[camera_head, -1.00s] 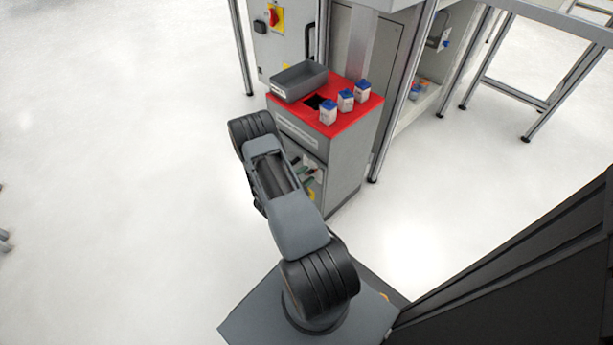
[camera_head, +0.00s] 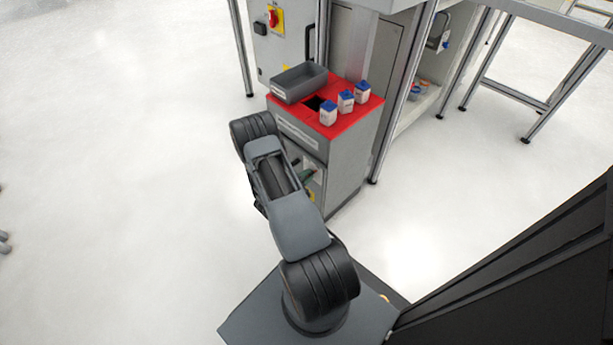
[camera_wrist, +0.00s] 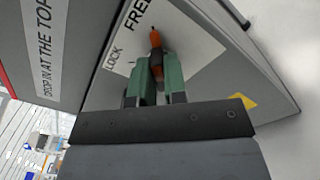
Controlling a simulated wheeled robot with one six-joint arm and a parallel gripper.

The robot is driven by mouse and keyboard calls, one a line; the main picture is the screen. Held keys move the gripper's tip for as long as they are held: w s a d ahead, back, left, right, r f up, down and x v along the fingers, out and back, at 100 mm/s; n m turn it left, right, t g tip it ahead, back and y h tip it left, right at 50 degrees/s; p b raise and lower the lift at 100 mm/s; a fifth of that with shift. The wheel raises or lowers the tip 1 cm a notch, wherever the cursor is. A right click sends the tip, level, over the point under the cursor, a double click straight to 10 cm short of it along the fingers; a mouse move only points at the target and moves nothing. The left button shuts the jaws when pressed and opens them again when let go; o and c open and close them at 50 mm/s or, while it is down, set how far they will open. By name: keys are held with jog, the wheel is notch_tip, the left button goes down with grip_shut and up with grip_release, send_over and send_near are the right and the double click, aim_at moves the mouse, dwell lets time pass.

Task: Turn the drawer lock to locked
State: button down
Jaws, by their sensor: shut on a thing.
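The drawer lock (camera_wrist: 155,40) is a small lever with an orange tip and a dark body on a white label plate (camera_wrist: 196,45) of the grey cabinet front. The plate reads FREE near the top and LOCK at the left. The orange tip points toward the top of the wrist view, a little right of FREE. My gripper (camera_wrist: 160,72) has green fingers shut on the lever's dark body. In the head view my gripper (camera_head: 307,176) shows partly at the cabinet front, behind my arm. The lever cannot be made out there.
The cabinet (camera_head: 345,165) has a red top (camera_head: 350,122) with a grey bin (camera_head: 299,84), a dark opening and three small blue-capped containers (camera_head: 346,101). A metal frame post (camera_head: 402,90) stands close at its right. The floor at left is clear.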

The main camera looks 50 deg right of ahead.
jog(key=n+p, duration=0.3)
jog(key=n, duration=1.4)
jog(key=shift+w+n, duration=0.1)
jog(key=shift+n, duration=0.3)
dwell(0.6)
jog(key=c, duration=1.2)
grip_release()
jog(key=shift+o, duration=0.2)
jog(key=shift+a, duration=0.1)
jog(key=a+p, duration=0.2)
jog(key=a, duration=1.1)
jog(key=shift+w+a+p, duration=0.3)
jog(key=shift+w+p, duration=0.05)
jog(key=shift+w, duration=0.1)
